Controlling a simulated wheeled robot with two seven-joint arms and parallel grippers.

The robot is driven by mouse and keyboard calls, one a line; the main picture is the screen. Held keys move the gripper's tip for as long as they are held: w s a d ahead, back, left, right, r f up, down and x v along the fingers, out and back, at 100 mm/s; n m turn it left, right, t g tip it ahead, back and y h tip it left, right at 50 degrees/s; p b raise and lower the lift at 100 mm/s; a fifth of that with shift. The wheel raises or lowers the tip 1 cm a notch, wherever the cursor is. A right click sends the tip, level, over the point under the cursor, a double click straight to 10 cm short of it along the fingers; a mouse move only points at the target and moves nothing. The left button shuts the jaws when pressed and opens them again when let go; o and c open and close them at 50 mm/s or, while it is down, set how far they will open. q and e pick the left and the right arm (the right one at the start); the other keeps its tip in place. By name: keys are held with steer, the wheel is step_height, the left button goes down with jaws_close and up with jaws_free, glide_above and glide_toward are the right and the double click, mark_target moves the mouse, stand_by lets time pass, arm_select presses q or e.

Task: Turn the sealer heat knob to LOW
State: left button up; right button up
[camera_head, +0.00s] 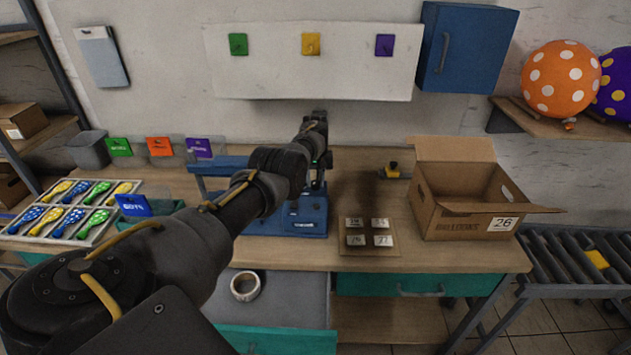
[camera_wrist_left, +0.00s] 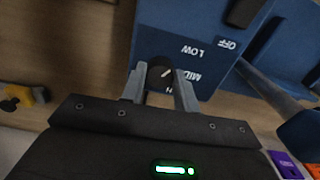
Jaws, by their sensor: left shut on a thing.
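The blue sealer (camera_head: 308,222) stands on the wooden bench, partly hidden behind my left arm. In the left wrist view its blue panel (camera_wrist_left: 165,45) carries the white words OFF, LOW and MID and part of another label. The dark round heat knob (camera_wrist_left: 158,71) sits between the fingers of my left gripper (camera_wrist_left: 160,88), which is shut on it. A short white mark on the knob slants up and to the right; I cannot tell exactly which label it points to. In the head view the left gripper (camera_head: 317,182) is at the sealer. My right gripper is not in view.
An open cardboard box (camera_head: 455,215) and a board of small number cards (camera_head: 369,238) stand to the right. A yellow and black object (camera_head: 391,171) lies behind them. A tape roll (camera_head: 246,285) lies in front.

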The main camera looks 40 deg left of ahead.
mark_target(315, 182)
arm_select(q)
steer(key=shift+n, duration=0.3)
steer(key=o, duration=1)
steer(key=shift+c, duration=0.2)
steer(key=shift+r, duration=0.35)
step_height(315, 182, up, 3)
steer(key=shift+f+p, duration=0.15)
steer(key=shift+p, duration=0.6)
step_height(315, 182, up, 8)
steer(key=b, duration=0.1)
steer(key=shift+f, duration=0.25)
